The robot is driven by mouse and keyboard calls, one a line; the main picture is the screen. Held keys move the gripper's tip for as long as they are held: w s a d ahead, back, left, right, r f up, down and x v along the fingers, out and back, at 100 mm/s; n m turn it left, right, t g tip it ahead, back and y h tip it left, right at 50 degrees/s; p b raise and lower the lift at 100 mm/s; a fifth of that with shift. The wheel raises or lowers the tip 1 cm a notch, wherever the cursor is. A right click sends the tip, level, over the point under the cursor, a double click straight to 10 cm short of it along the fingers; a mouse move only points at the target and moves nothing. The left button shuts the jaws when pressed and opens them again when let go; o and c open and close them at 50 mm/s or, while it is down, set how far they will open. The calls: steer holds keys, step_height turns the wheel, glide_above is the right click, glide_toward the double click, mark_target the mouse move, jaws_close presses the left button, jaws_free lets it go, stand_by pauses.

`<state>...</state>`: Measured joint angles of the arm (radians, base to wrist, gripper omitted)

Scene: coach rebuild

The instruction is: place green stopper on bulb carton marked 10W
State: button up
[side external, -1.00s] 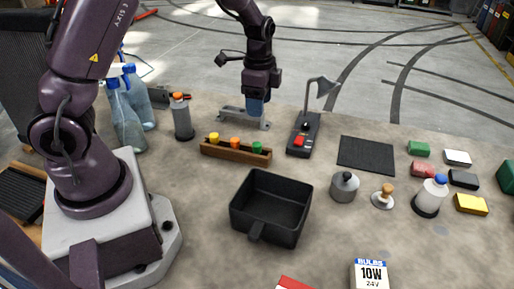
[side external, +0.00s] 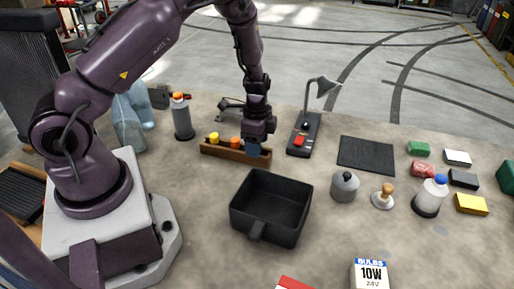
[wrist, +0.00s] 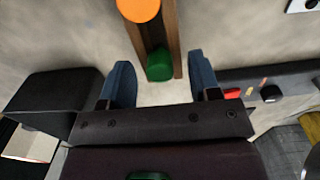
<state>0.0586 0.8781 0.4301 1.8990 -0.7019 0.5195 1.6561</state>
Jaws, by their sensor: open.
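The green stopper (wrist: 159,65) stands at the near end of a wooden rack (side external: 222,152). In the side view my gripper hides it. My gripper (side external: 255,150) points down over that end of the rack. In the wrist view its blue fingers are apart, one on each side of the green stopper, and nothing is held; I cannot tell how far above it they are. An orange stopper (side external: 235,142) and a yellow stopper (side external: 213,137) stand in the same rack. The white bulb carton marked 10W (side external: 371,274) stands at the front edge of the side view.
A black tray (side external: 243,215) lies between the rack and the carton. A desk lamp (side external: 306,125) stands just right of my gripper. A red box (side external: 293,284) is partly cut off at the bottom. A grey pot (side external: 344,187) and a wooden-handled stamp (side external: 383,197) stand to the right.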

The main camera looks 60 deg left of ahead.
steer(key=shift+f, duration=0.1)
jaws_close()
stand_by(0.3)
